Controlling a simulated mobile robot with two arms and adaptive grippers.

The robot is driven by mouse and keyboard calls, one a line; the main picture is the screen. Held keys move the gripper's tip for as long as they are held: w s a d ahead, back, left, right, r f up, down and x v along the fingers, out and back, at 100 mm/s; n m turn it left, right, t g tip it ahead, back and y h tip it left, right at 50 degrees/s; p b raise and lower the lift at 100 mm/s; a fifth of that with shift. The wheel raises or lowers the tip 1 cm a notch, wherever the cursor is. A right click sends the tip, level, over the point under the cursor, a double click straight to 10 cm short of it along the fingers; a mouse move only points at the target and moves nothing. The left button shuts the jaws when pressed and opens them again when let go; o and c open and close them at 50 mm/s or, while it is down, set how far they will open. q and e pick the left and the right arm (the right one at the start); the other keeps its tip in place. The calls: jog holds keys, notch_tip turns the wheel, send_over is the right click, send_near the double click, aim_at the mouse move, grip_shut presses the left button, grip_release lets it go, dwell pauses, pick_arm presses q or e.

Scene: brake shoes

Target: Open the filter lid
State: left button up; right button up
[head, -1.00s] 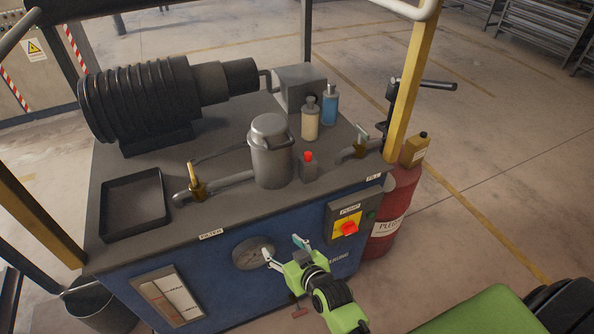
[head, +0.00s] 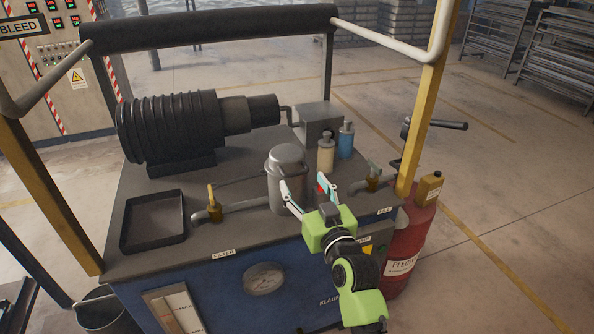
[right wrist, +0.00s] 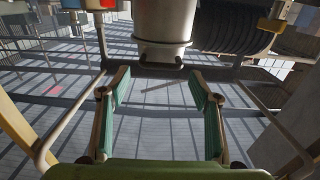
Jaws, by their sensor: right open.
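The filter (head: 284,195) is a grey metal canister on the bench top, with a domed grey lid (head: 288,154) on it. The lid is seated on the canister. My right gripper (head: 309,187) is open and empty, in front and slightly right of the canister. One finger overlaps the canister's lower part in the head view; contact cannot be told. In the right wrist view the canister (right wrist: 164,20) appears at the top with its lid (right wrist: 161,50), beyond the open right gripper (right wrist: 157,77). My left gripper is not in view.
Brass valves (head: 213,203) flank the canister. Cream (head: 326,156) and blue (head: 346,140) bottles stand behind right. A ribbed motor (head: 172,132) and a black tray (head: 154,220) are at left. A yellow post (head: 428,95) stands at right. A red button is partly hidden behind my gripper.

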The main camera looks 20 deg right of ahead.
aim_at(298, 174)
jog(key=shift+w+p, duration=0.3)
jog(key=shift+w, duration=2.5)
